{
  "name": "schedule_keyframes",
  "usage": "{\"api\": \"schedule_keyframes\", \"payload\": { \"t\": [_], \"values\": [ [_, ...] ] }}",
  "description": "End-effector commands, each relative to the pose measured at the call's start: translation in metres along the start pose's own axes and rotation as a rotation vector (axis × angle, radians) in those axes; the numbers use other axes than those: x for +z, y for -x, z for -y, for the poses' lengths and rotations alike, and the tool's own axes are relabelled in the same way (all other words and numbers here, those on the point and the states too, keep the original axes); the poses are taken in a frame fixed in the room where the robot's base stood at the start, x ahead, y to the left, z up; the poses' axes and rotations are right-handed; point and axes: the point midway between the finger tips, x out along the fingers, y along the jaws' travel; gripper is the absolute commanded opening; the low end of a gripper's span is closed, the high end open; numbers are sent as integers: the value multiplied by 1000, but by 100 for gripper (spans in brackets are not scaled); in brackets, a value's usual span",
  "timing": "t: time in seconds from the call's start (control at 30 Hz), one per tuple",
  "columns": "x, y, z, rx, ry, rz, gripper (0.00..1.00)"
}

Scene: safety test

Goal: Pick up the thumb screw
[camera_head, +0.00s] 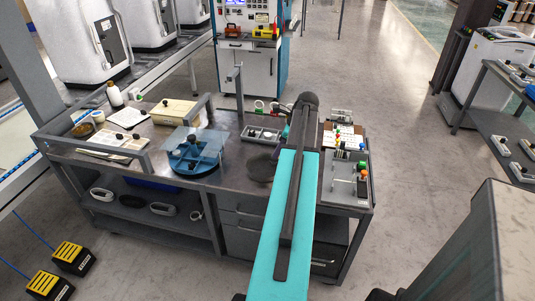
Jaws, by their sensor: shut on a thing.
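I cannot pick out the thumb screw for certain at this size. A small dark knob shows on the clear plate (208,146) over a blue round base (194,162) on the workbench (232,183). A grey tray (262,135) with small parts lies just left of my arm. My teal and dark arm reaches over the right part of the bench. Its far end hides the gripper and whatever is at its jaws.
An upright post and rails stand on the bench. At left are a white bottle (114,95), a cream box (175,112) and a board. A panel with coloured buttons (349,181) lies right of my arm. Yellow-black pedals (48,286) lie on the floor.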

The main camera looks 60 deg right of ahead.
Motion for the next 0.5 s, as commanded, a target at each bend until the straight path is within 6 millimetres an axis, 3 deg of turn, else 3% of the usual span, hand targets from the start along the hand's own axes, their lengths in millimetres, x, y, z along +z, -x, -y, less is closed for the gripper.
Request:
{"api": "schedule_keyframes", "payload": {
  "t": [0.2, 0.5],
  "values": [
    [-42, 22, 20, -2, -3, 0, 0],
    [-77, 41, 34, -1, -1, 0, 0]
  ]
}}
